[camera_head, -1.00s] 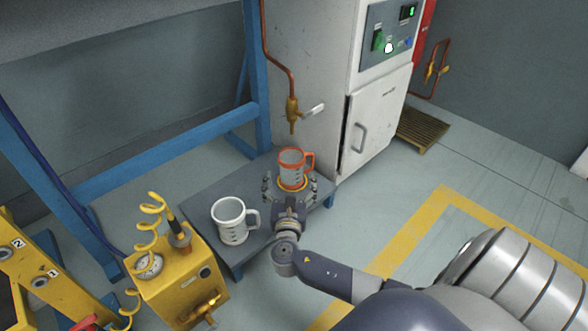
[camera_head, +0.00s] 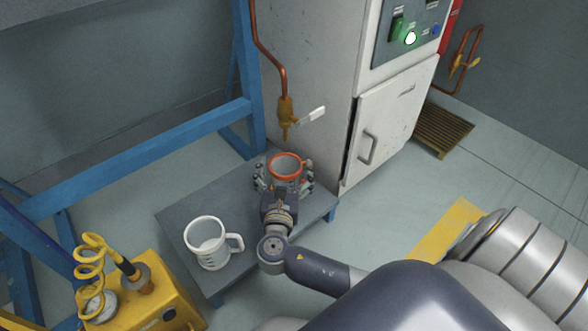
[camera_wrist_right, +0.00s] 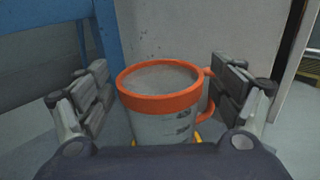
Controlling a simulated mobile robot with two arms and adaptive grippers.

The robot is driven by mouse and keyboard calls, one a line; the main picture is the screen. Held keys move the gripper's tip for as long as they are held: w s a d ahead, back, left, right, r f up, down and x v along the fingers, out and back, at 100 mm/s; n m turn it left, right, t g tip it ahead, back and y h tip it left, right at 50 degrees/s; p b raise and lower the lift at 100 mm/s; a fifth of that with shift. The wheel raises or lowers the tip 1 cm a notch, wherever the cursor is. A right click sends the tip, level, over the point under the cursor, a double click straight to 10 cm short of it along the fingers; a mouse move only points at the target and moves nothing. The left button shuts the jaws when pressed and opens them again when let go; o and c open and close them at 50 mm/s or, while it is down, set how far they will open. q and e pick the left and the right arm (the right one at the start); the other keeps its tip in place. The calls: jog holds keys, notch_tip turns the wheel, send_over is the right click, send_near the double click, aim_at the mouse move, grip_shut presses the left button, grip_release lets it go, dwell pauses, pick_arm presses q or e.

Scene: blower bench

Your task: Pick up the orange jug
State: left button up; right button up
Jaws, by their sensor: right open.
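The orange jug (camera_head: 286,165) is a clear measuring jug with an orange rim and handle. It stands upright on the low grey table, below the brass tap. In the right wrist view the jug (camera_wrist_right: 160,105) sits between the two fingers, its orange handle toward the right finger. My right gripper (camera_head: 284,180) is open around the jug, with a finger on each side. The gripper (camera_wrist_right: 160,95) shows gaps between its pads and the jug wall. The jug's lower part is hidden behind my gripper in the head view. My left gripper is not in view.
A white jug (camera_head: 208,245) stands on the grey table (camera_head: 185,208) to the left of my right gripper. A brass tap (camera_head: 286,118) on a copper pipe hangs above the jug. A white cabinet (camera_head: 392,125), a blue frame (camera_head: 150,148) and a yellow box (camera_head: 165,300) surround the table.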

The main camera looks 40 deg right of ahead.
jog(key=shift+w+d, duration=0.1)
jog(key=shift+w, duration=0.05)
jog(key=c, duration=1.7)
jog(key=shift+o, duration=0.2)
jog(key=shift+r, duration=0.1)
